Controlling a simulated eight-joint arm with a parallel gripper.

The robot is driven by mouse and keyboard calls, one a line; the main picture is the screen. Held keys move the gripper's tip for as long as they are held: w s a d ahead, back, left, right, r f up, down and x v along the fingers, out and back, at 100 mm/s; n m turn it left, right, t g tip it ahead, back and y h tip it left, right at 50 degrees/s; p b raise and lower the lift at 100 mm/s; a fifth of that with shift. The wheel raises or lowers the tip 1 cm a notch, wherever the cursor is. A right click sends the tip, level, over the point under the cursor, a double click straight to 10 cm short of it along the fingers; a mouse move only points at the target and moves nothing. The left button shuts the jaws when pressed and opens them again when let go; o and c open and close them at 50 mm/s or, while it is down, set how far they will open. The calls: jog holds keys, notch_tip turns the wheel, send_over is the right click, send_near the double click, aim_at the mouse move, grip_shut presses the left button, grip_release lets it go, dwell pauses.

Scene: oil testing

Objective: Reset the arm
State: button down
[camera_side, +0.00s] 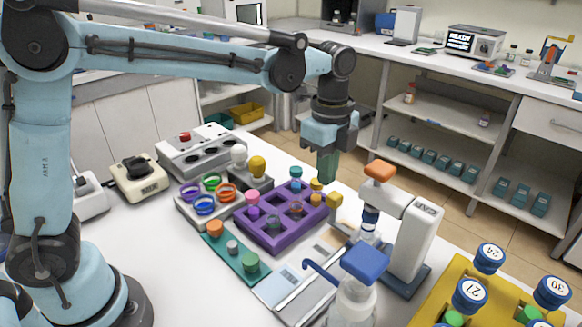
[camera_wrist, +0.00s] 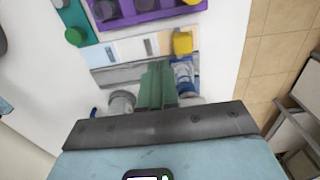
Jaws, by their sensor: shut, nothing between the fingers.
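My gripper (camera_side: 328,165) hangs from my blue arm above the far right part of the bench, pointing down. Its green fingers are together with nothing between them. In the wrist view the closed fingers (camera_wrist: 157,85) point toward the bench, between a white device and a clear bottle. In the side view the gripper is above and behind the purple rack (camera_side: 252,236), apart from it as far as I can tell. The rack also shows at the top of the wrist view (camera_wrist: 150,14).
Below are a dispenser with an orange top (camera_side: 381,171), a blue-capped bottle (camera_side: 365,262), a teal tray (camera_side: 226,256) and a yellow rack (camera_side: 418,310) with numbered caps. The air around the gripper looks clear.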

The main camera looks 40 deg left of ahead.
jog(key=s+a+n+t, duration=0.7)
jog(key=s+a+n, duration=0.4)
jog(key=n, duration=0.7)
jog(key=shift+s+f, duration=0.35)
jog(key=shift+s, duration=0.5)
